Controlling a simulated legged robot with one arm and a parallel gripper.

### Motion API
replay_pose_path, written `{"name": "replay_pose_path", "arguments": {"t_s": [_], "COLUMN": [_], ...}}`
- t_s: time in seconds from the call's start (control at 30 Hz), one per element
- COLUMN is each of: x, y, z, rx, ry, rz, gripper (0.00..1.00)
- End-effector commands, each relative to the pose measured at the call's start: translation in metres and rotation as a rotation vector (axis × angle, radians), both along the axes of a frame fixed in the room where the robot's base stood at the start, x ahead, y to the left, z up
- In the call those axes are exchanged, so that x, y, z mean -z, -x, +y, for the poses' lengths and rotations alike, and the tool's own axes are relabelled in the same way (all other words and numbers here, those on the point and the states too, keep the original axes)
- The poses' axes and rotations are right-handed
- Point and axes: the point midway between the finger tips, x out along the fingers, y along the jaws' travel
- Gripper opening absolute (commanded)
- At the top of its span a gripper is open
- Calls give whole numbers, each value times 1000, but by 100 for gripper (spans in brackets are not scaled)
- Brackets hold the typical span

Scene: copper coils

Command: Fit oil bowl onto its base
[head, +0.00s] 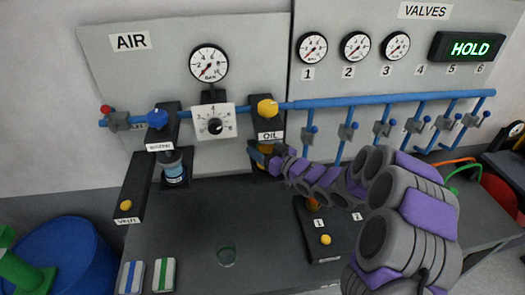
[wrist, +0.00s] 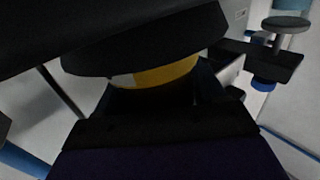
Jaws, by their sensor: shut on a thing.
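The oil base (head: 268,128) is a dark block labelled OIL with a yellow knob on top, on the blue pipe. My gripper (head: 264,155) is right below it, with my arm reaching in from the right. In the wrist view, the oil bowl (wrist: 165,75) shows as an amber band directly under the round black base (wrist: 150,38). My gripper (wrist: 155,100) is shut on the bowl, though its fingers are dark and hard to make out. Most of the bowl is hidden by gripper and base. I cannot tell whether bowl and base touch or are locked together.
The water unit (head: 172,165), with its bluish bowl, stands to the left, by a regulator dial (head: 214,125). A black box with a yellow button (head: 325,239) and a small clear greenish dish (head: 227,256) are on the dark bench. Blue valve pipes run right.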

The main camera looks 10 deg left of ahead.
Motion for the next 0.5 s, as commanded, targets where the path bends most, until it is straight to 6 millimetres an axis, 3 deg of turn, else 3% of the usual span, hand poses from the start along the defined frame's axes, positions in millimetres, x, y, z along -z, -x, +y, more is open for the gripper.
{"name": "replay_pose_path", "arguments": {"t_s": [0.5], "x": [9], "y": [0], "z": [-1], "rx": [1], "ry": [0], "rz": [-1], "gripper": [24]}}
